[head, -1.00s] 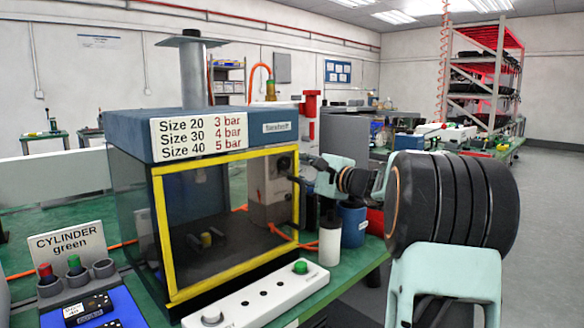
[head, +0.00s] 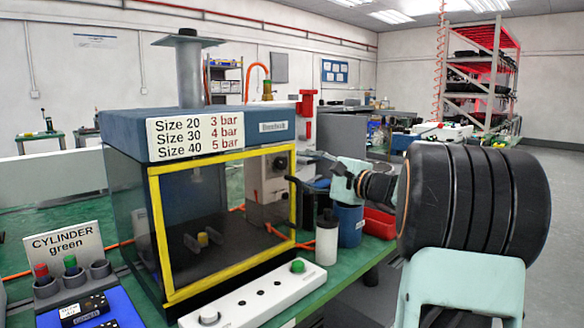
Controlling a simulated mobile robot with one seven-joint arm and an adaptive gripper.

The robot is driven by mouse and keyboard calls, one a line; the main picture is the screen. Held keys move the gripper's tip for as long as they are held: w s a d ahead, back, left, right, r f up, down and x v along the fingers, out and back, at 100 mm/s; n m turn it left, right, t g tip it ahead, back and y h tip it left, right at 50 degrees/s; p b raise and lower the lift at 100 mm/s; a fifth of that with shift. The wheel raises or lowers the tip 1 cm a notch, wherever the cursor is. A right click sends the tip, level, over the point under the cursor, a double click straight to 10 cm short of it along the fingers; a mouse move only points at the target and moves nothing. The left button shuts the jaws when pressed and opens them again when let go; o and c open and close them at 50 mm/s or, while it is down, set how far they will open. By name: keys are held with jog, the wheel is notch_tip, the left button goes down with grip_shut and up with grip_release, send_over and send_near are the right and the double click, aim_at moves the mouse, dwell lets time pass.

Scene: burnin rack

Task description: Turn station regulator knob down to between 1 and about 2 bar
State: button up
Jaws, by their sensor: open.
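A grey box (head: 262,186) stands behind the yellow-framed front of the test station (head: 222,229). It carries a dark round fitting (head: 279,163), which may be the regulator knob; its setting is too small to read. My gripper (head: 307,168) is just right of the yellow frame, beside that fitting. It looks open, with its fingers pointing left and partly lost against dark items behind. I see no contact with the fitting. A sign (head: 196,136) on the station's blue top lists Size 20 at 3 bar, Size 30 at 4 bar and Size 40 at 5 bar.
A white bottle (head: 327,240), a blue container (head: 350,225) and a red bin (head: 379,222) stand below my wrist. A white control strip (head: 250,302) with a green button lies in front. The cylinder holder (head: 72,278) is at left. Open floor lies right.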

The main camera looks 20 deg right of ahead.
jog(key=v, duration=0.6)
jog(key=shift+s, duration=0.35)
